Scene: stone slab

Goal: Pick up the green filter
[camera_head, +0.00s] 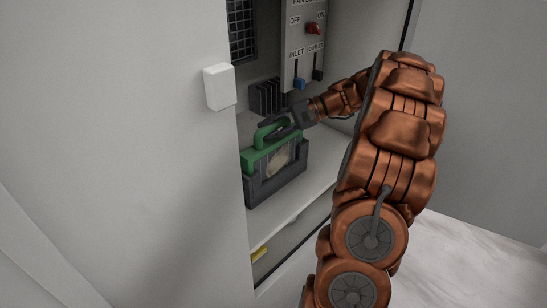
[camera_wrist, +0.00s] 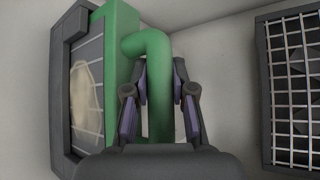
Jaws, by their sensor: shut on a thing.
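My gripper (camera_head: 275,132) is at the handle from the right; in the wrist view my gripper (camera_wrist: 160,95) is shut on the handle. The lower part of the filter is hidden by the holder.
A control panel (camera_head: 303,45) with a red knob and levers hangs above the shelf. A black finned block (camera_head: 266,97) is behind the filter. A grille (camera_wrist: 293,90) stands at the right in the wrist view. The cabinet's white front (camera_head: 140,150) is close at the left. A yellow item (camera_head: 259,254) is below the shelf.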

